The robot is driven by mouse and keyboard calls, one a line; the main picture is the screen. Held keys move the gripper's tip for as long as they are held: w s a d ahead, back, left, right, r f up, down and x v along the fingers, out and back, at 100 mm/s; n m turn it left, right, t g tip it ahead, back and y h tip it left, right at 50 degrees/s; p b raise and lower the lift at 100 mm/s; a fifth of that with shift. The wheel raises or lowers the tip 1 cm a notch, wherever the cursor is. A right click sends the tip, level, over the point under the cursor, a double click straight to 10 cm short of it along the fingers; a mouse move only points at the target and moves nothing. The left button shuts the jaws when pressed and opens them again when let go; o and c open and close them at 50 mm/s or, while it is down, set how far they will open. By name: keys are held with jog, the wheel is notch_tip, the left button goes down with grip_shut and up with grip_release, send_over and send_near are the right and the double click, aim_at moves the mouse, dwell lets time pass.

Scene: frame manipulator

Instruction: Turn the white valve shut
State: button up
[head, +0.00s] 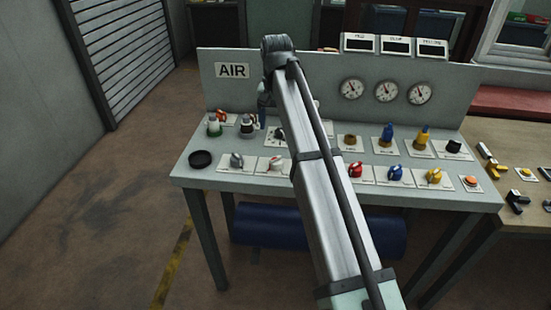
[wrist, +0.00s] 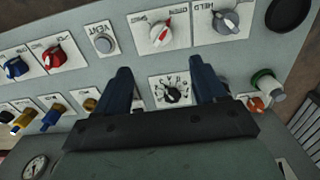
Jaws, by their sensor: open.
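The white valve (head: 275,163) is a small knob on a white plate at the front of the grey bench, left of my arm. In the wrist view the white valve (wrist: 160,34) has a red mark and sits at the top centre, beyond my fingertips. My gripper (wrist: 160,68) is open and empty, with its two blue fingers apart. Between and below the fingers is a black dial knob (wrist: 173,95) on a printed plate. In the head view my arm hides much of the bench middle; only a blue part of the gripper (head: 263,104) shows.
A grey valve (wrist: 225,20) is beside the white one, with a black disc (wrist: 288,12) beyond. A grey button (wrist: 104,42) is on the other side. Red (head: 355,169), blue (head: 395,173) and yellow (head: 433,175) knobs continue the front row. Gauges (head: 386,91) are on the back panel.

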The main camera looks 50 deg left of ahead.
aim_at(276, 158)
notch_tip(276, 158, down, 14)
jog(key=shift+s+r, duration=0.1)
jog(key=shift+r, duration=0.05)
dwell(0.5)
jog(key=c, duration=1.1)
